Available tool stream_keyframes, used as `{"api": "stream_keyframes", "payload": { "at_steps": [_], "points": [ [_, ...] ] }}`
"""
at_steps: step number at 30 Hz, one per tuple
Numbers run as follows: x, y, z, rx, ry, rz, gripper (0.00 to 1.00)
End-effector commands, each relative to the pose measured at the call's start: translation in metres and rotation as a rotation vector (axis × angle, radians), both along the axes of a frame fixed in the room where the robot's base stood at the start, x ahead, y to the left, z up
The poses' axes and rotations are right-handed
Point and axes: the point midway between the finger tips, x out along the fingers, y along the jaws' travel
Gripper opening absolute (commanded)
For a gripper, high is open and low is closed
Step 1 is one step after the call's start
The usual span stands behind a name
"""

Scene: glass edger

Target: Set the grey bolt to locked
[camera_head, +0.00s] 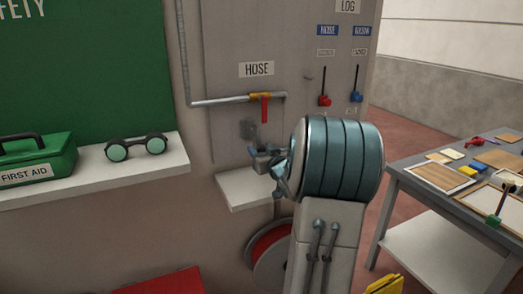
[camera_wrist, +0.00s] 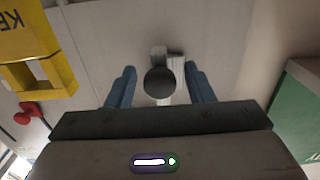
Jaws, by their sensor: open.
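The grey bolt (camera_head: 247,130) is on the grey wall panel, below the pipe under the HOSE label. It shows in the wrist view as a dark round knob (camera_wrist: 160,82) in front of a light grey bracket (camera_wrist: 158,55). My gripper (camera_head: 266,160) is open in front of the panel, just below and right of the bolt in the head view. In the wrist view the blue fingers (camera_wrist: 160,90) stand on either side of the knob with gaps, and nothing is held. I cannot tell whether the bolt is locked.
A pipe with a red-handled valve (camera_head: 265,107) runs above. A small white shelf (camera_head: 238,190) and a red hose reel (camera_head: 272,249) are below. Red and blue hanging levers (camera_head: 325,99) are on the right. A cluttered workbench (camera_head: 420,190) stands far right.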

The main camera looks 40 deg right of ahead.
Motion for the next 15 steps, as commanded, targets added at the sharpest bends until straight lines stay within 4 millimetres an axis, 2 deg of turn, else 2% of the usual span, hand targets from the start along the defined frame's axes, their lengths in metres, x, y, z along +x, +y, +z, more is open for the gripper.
{"api": "stream_keyframes", "payload": {
  "at_steps": [5,6,11,15],
  "points": [
    [0.0001,0.0001,-0.0001,0.0,0.0,0.0,0.48],
    [0.0,0.0001,-0.0001,0.0,0.0,0.0,0.45],
    [-0.0001,0.0,-0.0001,0.0,0.0,0.0,0.01],
    [-0.0002,0.0001,0.0016,0.0,0.0,0.0,0.0]
  ]
}}
